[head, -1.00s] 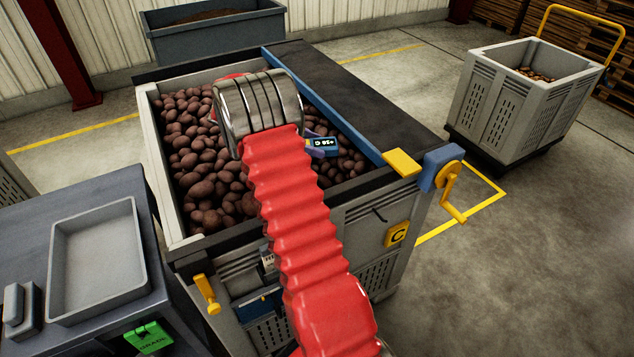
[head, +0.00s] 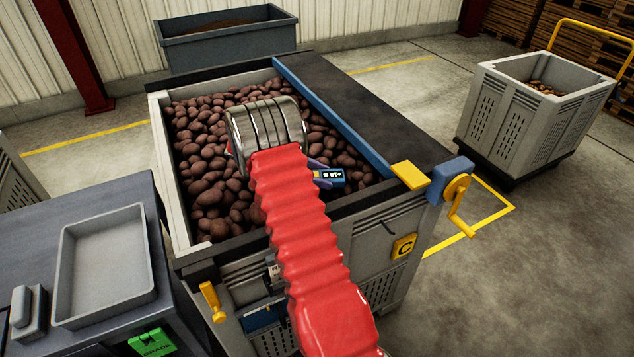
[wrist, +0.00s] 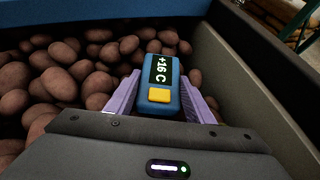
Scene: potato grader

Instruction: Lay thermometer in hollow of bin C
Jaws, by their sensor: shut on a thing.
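The thermometer (wrist: 161,85) is a blue block with a dark display reading +16 C and a yellow button. My gripper (wrist: 158,96) is shut on it, with one purple finger on each side in the wrist view. In the head view the thermometer (head: 330,178) shows just right of my red arm, over the potatoes in bin C (head: 160,150). Bin C is full of reddish-brown potatoes and has a yellow C plate on its front. I cannot tell whether the thermometer touches the potatoes. No hollow is clear in either view; my arm hides part of the heap.
A dark cover with a blue edge (head: 330,105) lies along the right of bin C, with a yellow crank (head: 455,205) at its front corner. A bench with a grey tray (head: 105,265) stands front left. Another bin (head: 500,110) stands right, across open floor.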

